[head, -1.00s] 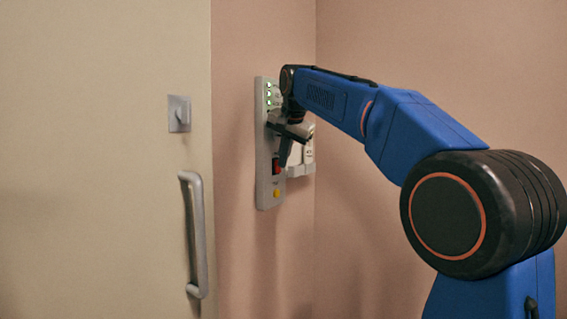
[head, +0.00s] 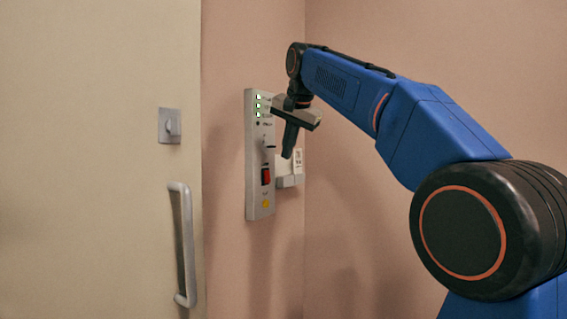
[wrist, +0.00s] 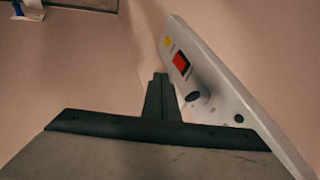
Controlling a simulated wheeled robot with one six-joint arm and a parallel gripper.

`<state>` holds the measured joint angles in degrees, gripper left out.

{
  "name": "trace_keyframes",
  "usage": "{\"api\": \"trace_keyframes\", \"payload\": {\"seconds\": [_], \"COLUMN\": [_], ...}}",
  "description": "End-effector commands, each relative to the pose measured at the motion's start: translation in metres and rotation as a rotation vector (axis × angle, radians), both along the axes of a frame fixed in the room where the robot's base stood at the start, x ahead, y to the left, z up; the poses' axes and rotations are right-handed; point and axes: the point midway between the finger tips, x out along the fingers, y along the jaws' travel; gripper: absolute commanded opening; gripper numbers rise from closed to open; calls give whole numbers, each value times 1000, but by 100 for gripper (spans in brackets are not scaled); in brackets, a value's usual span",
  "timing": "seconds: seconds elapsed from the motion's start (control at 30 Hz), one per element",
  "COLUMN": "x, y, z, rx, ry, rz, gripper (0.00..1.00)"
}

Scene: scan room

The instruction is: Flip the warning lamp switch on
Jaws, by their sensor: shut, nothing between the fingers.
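A tall pale grey switch panel (head: 258,205) is fixed to the pink wall. It carries a red rocker switch (head: 265,176) in a black frame, a yellow round button (head: 265,203) below it, a small knob or lever (head: 268,146) above it and several small lit lamps (head: 258,106) at the top. The labels are too small to read. The wrist view also shows the red switch (wrist: 181,63), the yellow button (wrist: 166,42) and a dark knob (wrist: 194,96). My gripper (head: 288,154) is shut and empty, pointing down beside the panel, apart from the red switch.
A white handset-like device in a holder (head: 289,181) is on the wall just right of the panel, near the corner. A cream door with a grey vertical handle (head: 182,245) and a small square latch plate (head: 169,125) stands at left.

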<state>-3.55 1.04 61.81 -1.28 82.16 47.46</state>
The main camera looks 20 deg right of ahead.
Motion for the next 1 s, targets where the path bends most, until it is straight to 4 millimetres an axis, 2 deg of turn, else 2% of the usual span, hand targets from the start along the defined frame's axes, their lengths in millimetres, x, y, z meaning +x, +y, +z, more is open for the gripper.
{"api": "trace_keyframes", "payload": {"seconds": [0.13, 0.33, 0.67, 1.0], "x": [-10, -15, -16, -21], "y": [0, 0, 0, 0], "z": [15, 22, 21, 8], "rx": [0, 0, 0, 0], "ry": [-1, 1, 1, 1], "rz": [0, 0, 0, 1], "gripper": [0, 0, 0, 0]}}
